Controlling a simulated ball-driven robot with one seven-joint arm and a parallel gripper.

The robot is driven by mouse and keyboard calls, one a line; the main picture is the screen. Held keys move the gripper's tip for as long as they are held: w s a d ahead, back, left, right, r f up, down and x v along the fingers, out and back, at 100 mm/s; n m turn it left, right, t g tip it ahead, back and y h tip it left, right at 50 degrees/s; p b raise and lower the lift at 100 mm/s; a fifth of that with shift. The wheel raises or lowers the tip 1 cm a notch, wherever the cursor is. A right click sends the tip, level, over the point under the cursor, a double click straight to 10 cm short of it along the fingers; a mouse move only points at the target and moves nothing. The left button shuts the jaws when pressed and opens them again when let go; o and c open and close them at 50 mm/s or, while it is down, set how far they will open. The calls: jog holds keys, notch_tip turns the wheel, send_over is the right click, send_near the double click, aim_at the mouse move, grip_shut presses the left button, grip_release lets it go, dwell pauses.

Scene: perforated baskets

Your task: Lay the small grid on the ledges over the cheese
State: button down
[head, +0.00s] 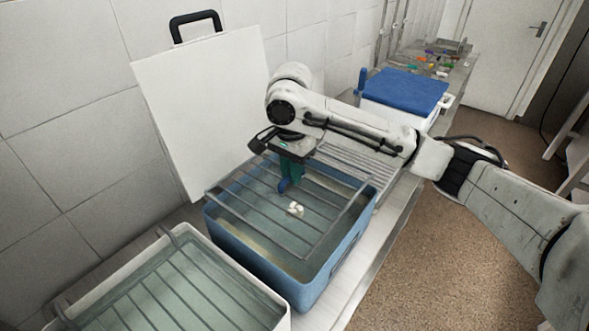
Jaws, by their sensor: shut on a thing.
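The small grid (251,221), a grey frame with several parallel bars, spans the opening of a blue basin (253,262) in the head view. It appears roughly level, close to the rim. I cannot tell whether it touches the ledges, which I cannot make out. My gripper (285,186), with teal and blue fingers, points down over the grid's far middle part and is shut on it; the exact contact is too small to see. A small white lump (295,209), likely the cheese, shows among the bars near the middle. Its depth is unclear.
A pale tub (264,293) with a barred grid inside stands at the front left. A white board (203,100) with a black handle leans against the tiled wall. A blue-lidded box (403,88) stands farther back on the bench. Brown floor lies free to the right.

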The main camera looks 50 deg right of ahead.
aim_at(293, 206)
jog(key=shift+f+b, duration=1.55)
jog(key=shift+f, duration=0.1)
jog(key=shift+d+f+b, duration=0.1)
jog(key=shift+f+b, duration=0.4)
jog(key=shift+f, duration=1.55)
jog(key=shift+f, duration=0.55)
jog(key=c, duration=0.5)
grip_release()
jog(key=shift+f, duration=0.1)
notch_tip(293, 206, up, 7)
jog(key=p, duration=0.7)
jog(key=shift+r+p, duration=0.35)
jog(key=shift+r, duration=1.2)
